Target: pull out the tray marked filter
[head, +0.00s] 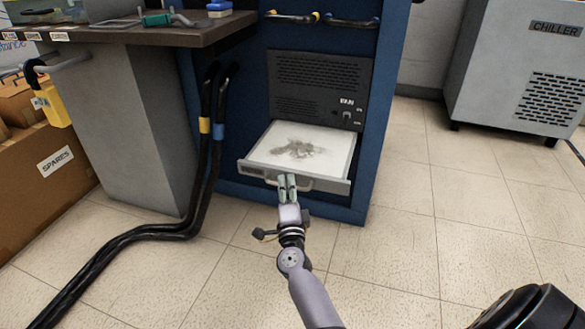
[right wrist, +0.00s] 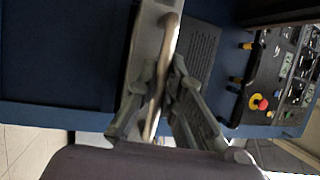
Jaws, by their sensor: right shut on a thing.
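The filter tray (head: 257,158) sticks out of the bottom of the blue cabinet, below the dark fan panel (head: 318,88). It holds a white pad (head: 318,139) with a grey dirt patch. A bar handle (head: 318,184) runs along its front; it also shows in the right wrist view (right wrist: 168,50). My right gripper (head: 287,182) is at the tray front, shut on the handle; its fingers sit either side of the bar in the right wrist view (right wrist: 162,95). Any marking on the tray front is hidden or too small to read. My left gripper is not in view.
Black cables (head: 207,150) run down left of the blue cabinet (head: 375,130) and across the floor. A workbench (head: 130,35), a spares box (head: 60,175) and a padlock-like yellow tag (head: 52,106) are at left. A chiller (head: 520,65) stands back right. The floor (head: 430,225) right of the tray is clear.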

